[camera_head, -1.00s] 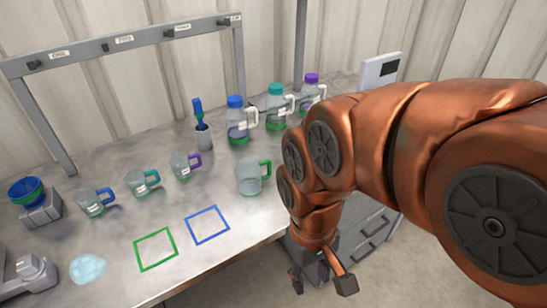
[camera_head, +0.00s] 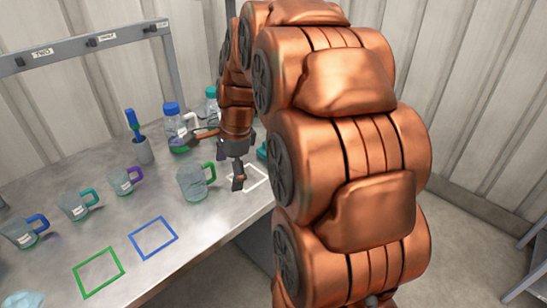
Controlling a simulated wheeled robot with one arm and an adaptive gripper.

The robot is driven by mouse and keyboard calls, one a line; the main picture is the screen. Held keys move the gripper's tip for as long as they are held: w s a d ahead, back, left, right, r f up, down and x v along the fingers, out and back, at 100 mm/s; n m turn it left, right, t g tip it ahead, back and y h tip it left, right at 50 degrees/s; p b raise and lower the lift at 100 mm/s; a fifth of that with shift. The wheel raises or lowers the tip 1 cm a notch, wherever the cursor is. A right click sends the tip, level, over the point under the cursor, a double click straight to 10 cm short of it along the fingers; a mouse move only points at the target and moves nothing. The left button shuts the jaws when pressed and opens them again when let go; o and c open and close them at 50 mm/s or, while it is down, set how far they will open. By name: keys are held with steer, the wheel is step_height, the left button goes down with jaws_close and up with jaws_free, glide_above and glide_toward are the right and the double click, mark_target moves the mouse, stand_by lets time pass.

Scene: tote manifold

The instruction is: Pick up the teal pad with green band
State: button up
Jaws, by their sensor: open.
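A small teal object (camera_head: 262,152) shows at the edge of my arm near the right end of the bench. It may be the teal pad; most of it is hidden behind my arm, and I see no green band on it. My gripper (camera_head: 218,160) points down with its fingers spread, empty, over the bench's right part. It is to the left of the teal object and above the left side of a white outlined square (camera_head: 262,186).
A clear jug with a green handle (camera_head: 194,184) stands close to the left of my gripper. Bottles, including a blue-capped one (camera_head: 176,128), stand behind it. Several cups line the left. Blue (camera_head: 154,238) and green (camera_head: 98,272) outlined squares on the bench are empty.

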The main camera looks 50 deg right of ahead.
steer(key=w+d+f+m+t+b, duration=0.1)
steer(key=w+d+m, duration=0.1)
steer(key=d+m, duration=0.35)
steer(key=w+d+f+m+t, duration=0.1)
steer(key=w+d+m, duration=0.2)
steer(key=d, duration=0.5)
steer(key=m+h+b, duration=0.1)
steer(key=m, duration=0.5)
glide_toward(261, 152)
steer(key=d+f, duration=0.1)
steer(key=s+d+f, duration=0.1)
steer(key=shift+s+d, duration=0.15)
steer(key=shift+d, duration=0.2)
steer(key=shift+d+f, duration=0.1)
steer(key=shift+d, duration=0.15)
steer(key=shift+w+f, duration=0.2)
steer(key=shift+f, duration=0.15)
steer(key=shift+p+x, duration=0.55)
steer(key=shift+x, duration=2.85)
steer(key=shift+w+a+r, duration=0.1)
steer(key=shift+a, duration=0.05)
steer(key=shift+c, duration=0.2)
steer(key=c, duration=1.2)
